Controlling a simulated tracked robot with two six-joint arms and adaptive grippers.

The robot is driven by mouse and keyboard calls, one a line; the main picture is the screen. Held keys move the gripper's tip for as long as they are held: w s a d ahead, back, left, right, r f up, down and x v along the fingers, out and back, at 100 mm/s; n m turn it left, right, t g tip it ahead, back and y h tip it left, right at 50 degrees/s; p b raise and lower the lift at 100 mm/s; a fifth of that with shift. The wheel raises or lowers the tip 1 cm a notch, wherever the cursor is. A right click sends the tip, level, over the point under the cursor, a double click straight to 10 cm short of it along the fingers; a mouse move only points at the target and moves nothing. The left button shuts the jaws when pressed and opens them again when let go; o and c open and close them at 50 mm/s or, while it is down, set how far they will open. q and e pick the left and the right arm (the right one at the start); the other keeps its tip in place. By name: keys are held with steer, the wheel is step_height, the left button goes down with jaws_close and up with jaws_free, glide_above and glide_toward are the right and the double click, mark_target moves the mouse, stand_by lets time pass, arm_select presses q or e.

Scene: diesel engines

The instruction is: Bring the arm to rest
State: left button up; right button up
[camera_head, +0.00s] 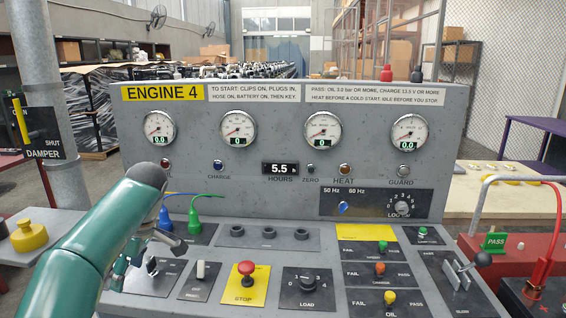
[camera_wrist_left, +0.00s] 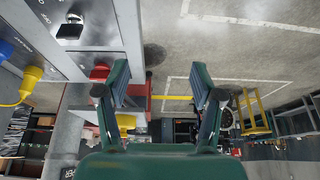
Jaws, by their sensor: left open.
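My left arm is green and comes in from the lower left in the head view, over the left end of the grey engine panel (camera_head: 290,150). Its left gripper (camera_head: 118,272) is partly hidden behind the arm, near the lower left of the sloping console. In the left wrist view the two dark green fingers of this gripper (camera_wrist_left: 165,92) stand well apart with nothing between them. I cannot tell whether it touches the console. My right gripper is in neither view.
The console carries a red stop button (camera_head: 246,268), a load knob (camera_head: 307,281) and a lever (camera_head: 468,268). A yellow knob (camera_head: 28,237) stands at the left, a post with a damper sign (camera_head: 38,140) behind it. Bare floor shows in the wrist view.

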arm_select(q)
steer(key=s+d+f+m+g+h, duration=0.1)
steer(key=s+f+m+g, duration=0.15)
steer(key=f, duration=0.65)
steer(key=s+d+f+m+g+h, duration=0.15)
steer(key=s+f, duration=0.25)
steer(key=f, duration=0.6)
steer(key=s+d+f+m+g, duration=0.1)
steer(key=s+d+f, duration=0.15)
steer(key=f, duration=0.65)
steer(key=s+d+f+m+t+h, duration=0.2)
steer(key=s+d+f+m, duration=0.3)
steer(key=s, duration=0.4)
steer(key=s+d+f+m+t+h+p, duration=0.1)
steer(key=s+d+f+m+t+h, duration=0.2)
steer(key=s+d+f, duration=0.5)
steer(key=shift+s+d+f+m+h, duration=0.25)
steer(key=shift+s+d+m+h, duration=0.3)
steer(key=shift+s+d+m, duration=0.4)
steer(key=shift+w+d, duration=0.1)
steer(key=shift+w, duration=0.05)
